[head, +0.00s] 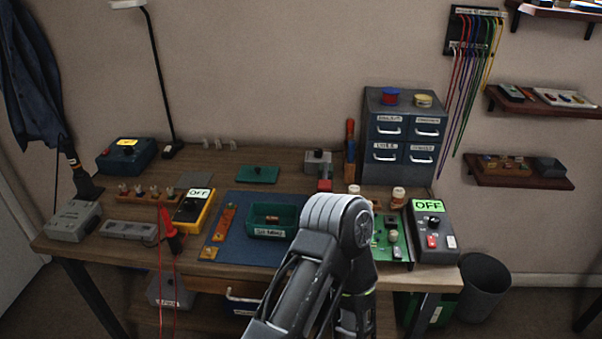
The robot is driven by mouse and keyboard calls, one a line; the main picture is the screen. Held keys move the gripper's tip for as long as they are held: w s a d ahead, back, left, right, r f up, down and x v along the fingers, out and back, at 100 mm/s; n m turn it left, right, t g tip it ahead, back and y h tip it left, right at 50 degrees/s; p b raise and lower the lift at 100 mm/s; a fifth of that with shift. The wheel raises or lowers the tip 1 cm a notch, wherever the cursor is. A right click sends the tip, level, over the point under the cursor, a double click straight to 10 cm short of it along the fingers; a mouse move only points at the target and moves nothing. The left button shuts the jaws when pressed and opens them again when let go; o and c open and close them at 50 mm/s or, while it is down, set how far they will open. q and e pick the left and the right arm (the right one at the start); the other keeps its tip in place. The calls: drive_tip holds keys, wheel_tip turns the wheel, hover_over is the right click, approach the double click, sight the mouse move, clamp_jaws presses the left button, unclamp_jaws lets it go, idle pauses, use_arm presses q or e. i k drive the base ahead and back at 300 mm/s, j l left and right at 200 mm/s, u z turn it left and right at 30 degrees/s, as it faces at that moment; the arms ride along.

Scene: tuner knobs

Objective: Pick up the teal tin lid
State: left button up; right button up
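The teal tin lid (257,174) lies flat on the back middle of the wooden table, with a small dark knob on top. It is apart from the open teal tin (256,231), which stands on the blue mat in front of it. The tin has a white label on its front and a small reddish-brown thing inside. One of my arms rises from the bottom middle, bends in front of the table and goes back down, so its gripper is out of the picture. No gripper shows anywhere.
The blue mat (237,258) holds orange-brown pieces. A yellow meter (190,214) reading OFF stands left of it. A small grey box (317,160) stands right of the lid. A green circuit board (381,237) and grey OFF box (434,237) are at right. Table around the lid is mostly clear.

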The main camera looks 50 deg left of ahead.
sight(247, 173)
drive_tip(key=k+j, duration=1.1)
drive_tip(key=j, duration=0.2)
drive_tip(key=i+l, duration=0.4)
drive_tip(key=l, duration=0.15)
